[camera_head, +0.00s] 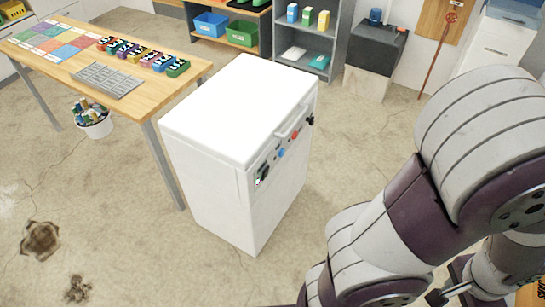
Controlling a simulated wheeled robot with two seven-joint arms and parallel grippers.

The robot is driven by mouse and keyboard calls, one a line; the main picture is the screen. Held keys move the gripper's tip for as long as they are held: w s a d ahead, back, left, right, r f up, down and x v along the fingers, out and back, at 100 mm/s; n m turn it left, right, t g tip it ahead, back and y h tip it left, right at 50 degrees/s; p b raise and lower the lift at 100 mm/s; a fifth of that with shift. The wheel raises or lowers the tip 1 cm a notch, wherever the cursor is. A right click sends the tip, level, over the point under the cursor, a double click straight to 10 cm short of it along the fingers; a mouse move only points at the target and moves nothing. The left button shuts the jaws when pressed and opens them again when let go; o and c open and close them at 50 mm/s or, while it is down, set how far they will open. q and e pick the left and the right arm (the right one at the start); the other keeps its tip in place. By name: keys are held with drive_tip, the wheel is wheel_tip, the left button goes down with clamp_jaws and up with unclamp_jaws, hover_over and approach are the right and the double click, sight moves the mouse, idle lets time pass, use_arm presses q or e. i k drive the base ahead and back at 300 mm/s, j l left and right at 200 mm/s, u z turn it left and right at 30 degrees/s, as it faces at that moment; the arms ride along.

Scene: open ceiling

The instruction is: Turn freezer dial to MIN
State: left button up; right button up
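The white freezer (225,105) stands on the floor in the middle of the head view, with its lid shut. Its control panel is on the side facing right. A black dial (262,172) with a light mark sits at the near end of the panel. Its setting and any MIN label are too small to read. Small blue and red controls (281,153) and another black part (310,120) sit farther along, near a white handle (293,122). My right arm fills the lower right, apart from the freezer.
A wooden table (185,68) with a colored mat, a grey tray and several colored items stands left of the freezer. A bucket (94,122) stands under it. Shelves (335,38) and a dark-topped cabinet (375,50) line the back.

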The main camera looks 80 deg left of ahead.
sight(311, 120)
drive_tip(key=u, duration=3.15)
drive_tip(key=z, duration=0.15)
drive_tip(key=i+l+z, duration=0.35)
drive_tip(key=i+z, duration=0.35)
drive_tip(key=i+l+z, duration=0.1)
drive_tip(key=i+z, duration=0.25)
drive_tip(key=i, duration=0.4)
